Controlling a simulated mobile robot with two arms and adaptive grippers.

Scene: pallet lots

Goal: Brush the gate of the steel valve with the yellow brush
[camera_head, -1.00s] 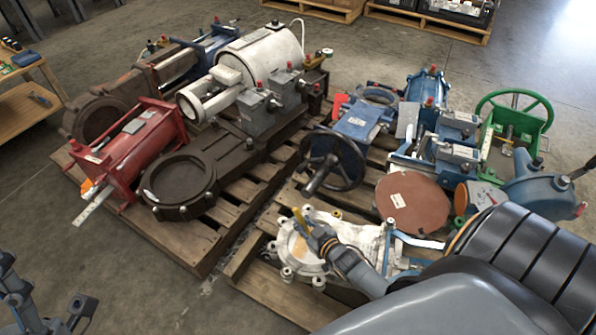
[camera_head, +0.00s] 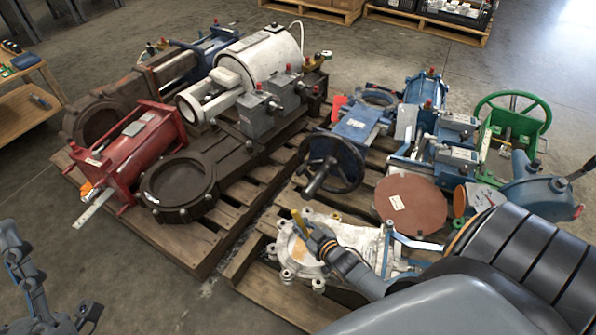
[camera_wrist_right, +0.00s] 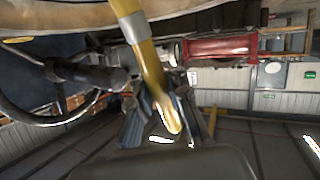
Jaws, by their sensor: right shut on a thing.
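The steel valve (camera_head: 350,240) is the pale, whitish valve lying flat on the front of the right pallet, with a round flange at its left end. My right gripper (camera_head: 318,240) is above the flange, shut on the yellow brush (camera_head: 299,222). In the right wrist view the yellow handle (camera_wrist_right: 152,72) runs up to a metal band near a pale curved surface; bristle contact cannot be made out. My left gripper (camera_head: 82,318) is at the lower left, away from the pallets, partly cut off.
A rusty round plate (camera_head: 410,203), a black handwheel (camera_head: 335,162) and blue valves stand just behind the steel valve. A green handwheel valve (camera_head: 515,125) is at right. The left pallet (camera_head: 175,240) carries a red actuator (camera_head: 130,150) and dark valves. Floor is free at front left.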

